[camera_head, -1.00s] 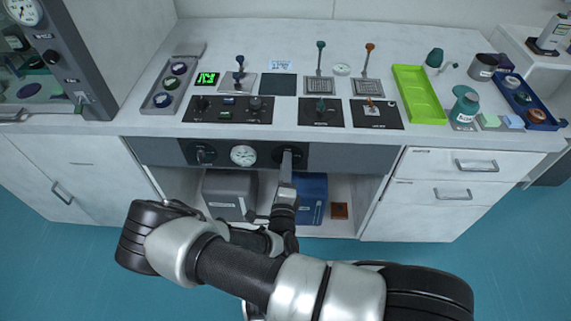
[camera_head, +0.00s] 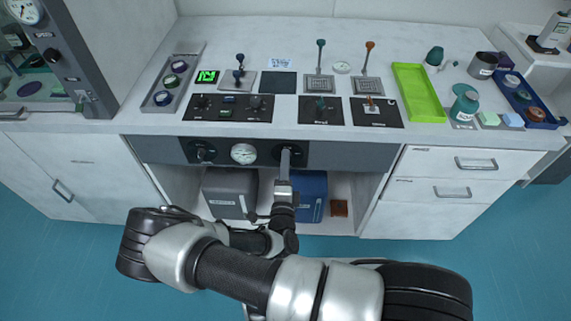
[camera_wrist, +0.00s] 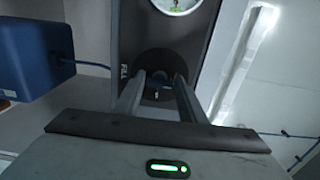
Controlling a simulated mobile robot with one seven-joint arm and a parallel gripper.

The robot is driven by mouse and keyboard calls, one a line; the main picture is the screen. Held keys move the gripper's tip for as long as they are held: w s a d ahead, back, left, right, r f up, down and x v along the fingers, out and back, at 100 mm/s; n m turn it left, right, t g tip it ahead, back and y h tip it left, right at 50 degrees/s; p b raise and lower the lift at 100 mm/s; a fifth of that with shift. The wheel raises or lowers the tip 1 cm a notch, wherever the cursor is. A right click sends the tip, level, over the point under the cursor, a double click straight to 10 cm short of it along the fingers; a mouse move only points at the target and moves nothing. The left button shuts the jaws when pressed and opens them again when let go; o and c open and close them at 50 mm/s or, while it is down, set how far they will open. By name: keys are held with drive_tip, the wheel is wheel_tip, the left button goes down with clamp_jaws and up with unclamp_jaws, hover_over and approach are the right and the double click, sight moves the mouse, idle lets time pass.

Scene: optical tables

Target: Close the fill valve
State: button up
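The fill valve (camera_wrist: 157,92) is a dark round knob on the grey panel under the counter, with a FILL label beside it in the wrist view. In the head view its dark plate (camera_head: 301,153) is right of the gauge, partly hidden behind my fingers. My gripper (camera_head: 287,152) reaches up to it from below. In the wrist view the fingers of my gripper (camera_wrist: 160,78) are apart, one on each side of the knob. I cannot tell whether they touch it.
A round gauge (camera_head: 243,153) and another dark knob (camera_head: 202,151) sit left on the same panel. Below, a grey box (camera_head: 228,193) and a blue box (camera_head: 313,196) stand in the open bay. Drawers (camera_head: 450,163) are to the right. The counter above carries switches and trays.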

drive_tip(key=o, duration=0.3)
drive_tip(key=shift+s, duration=0.15)
drive_tip(key=s, duration=1.7)
drive_tip(key=shift+a, duration=0.25)
drive_tip(key=shift+r+p, duration=0.1)
drive_tip(key=shift+p, duration=0.2)
